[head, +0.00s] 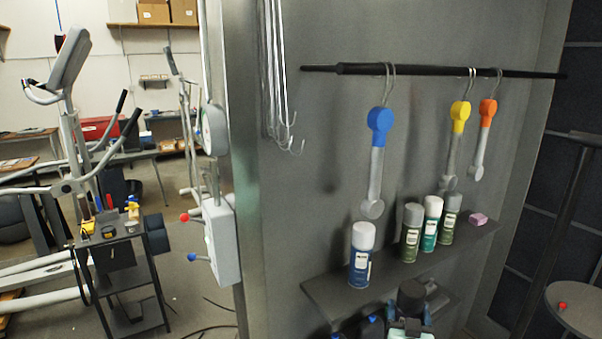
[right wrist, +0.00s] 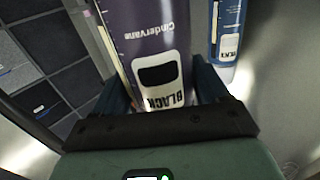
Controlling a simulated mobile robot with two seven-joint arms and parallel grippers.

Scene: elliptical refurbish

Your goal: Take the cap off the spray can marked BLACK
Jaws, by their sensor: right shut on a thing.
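The spray can marked BLACK (right wrist: 160,50) fills the middle of the right wrist view, with a dark purple body, a white label and upside-down lettering. My right gripper (right wrist: 163,90) is shut on this can, with a dark blue finger on each side of its labelled part. The cap is not visible in the wrist view. In the head view my right gripper (head: 411,314) is at the bottom, below the shelf's front edge, with a black rounded top (head: 411,291) just above it that looks like the can's cap. Whether the can stands or is lifted I cannot tell.
A grey shelf (head: 318,288) holds a blue can (head: 360,270) with a white cap, a teal can (head: 430,232), two olive cans and a pink block (head: 478,218). Dark objects (head: 371,326) sit below it. Hooked tools hang above. A round stool (head: 585,310) stands right.

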